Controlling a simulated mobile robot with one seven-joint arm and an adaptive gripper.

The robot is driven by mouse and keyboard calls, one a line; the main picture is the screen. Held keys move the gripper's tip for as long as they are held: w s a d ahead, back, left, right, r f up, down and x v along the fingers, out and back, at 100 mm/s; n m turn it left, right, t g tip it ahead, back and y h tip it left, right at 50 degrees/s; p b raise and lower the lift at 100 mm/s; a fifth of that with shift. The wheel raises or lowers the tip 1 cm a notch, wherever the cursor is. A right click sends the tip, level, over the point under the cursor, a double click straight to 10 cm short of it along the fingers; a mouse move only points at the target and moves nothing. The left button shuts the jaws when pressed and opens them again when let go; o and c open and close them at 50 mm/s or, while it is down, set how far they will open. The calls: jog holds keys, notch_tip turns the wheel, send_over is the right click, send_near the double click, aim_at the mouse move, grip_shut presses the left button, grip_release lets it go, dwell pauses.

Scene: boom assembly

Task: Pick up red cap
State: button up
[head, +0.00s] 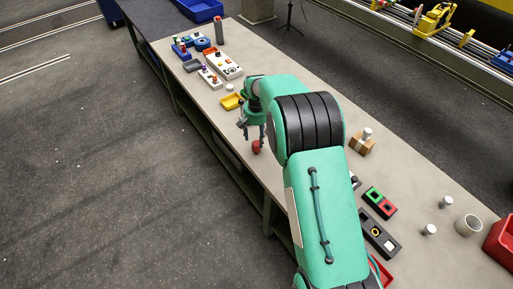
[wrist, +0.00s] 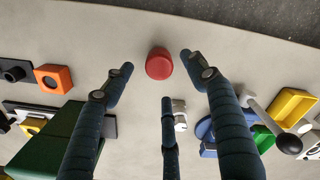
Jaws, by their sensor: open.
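The red cap (head: 256,146) stands on the grey bench near its front edge, below my gripper in the head view. In the wrist view the red cap (wrist: 159,64) is a short round piece between and just beyond my fingertips, with clear space on both sides. My gripper (head: 252,127) is open and empty, pointing down over the bench. Its dark fingers also show in the wrist view (wrist: 156,72), spread wide, with a third finger part below the cap. I cannot tell the exact height of the fingertips above the bench.
A yellow tray (head: 231,102) lies left of my gripper on the bench (head: 300,73). In the wrist view an orange block (wrist: 54,79), a green block (wrist: 62,140) and a yellow tray (wrist: 293,107) lie around the fingers. The bench right around the cap is bare.

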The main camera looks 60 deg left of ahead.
aim_at(257, 143)
jog(key=shift+f, duration=0.25)
jog(key=shift+f, duration=0.1)
jog(key=shift+f, duration=2.5)
jog(key=c, duration=1.3)
